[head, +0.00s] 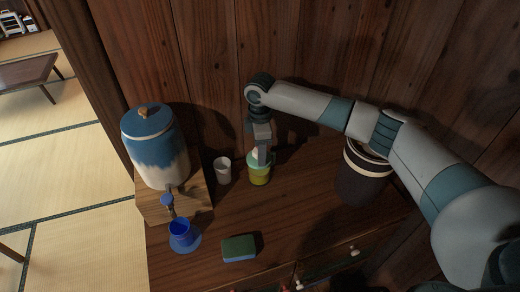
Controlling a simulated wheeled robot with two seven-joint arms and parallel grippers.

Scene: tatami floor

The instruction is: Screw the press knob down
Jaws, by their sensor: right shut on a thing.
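A small yellow-green press (259,175) stands upright on the brown wooden counter (310,200) near the back wall. Its pale knob (254,154) shows at the top, mostly hidden by my gripper. My right gripper (263,156) comes down from above, pointing downward, and is shut on the knob. How far the knob is screwed in cannot be told. My left gripper is not in view.
A white cup (222,170) stands just left of the press. A blue-and-white dispenser (155,148) is further left, with a blue cup (182,234) before it. A green sponge (239,248) lies in front. A dark bin-like pot (360,180) stands right, under my arm.

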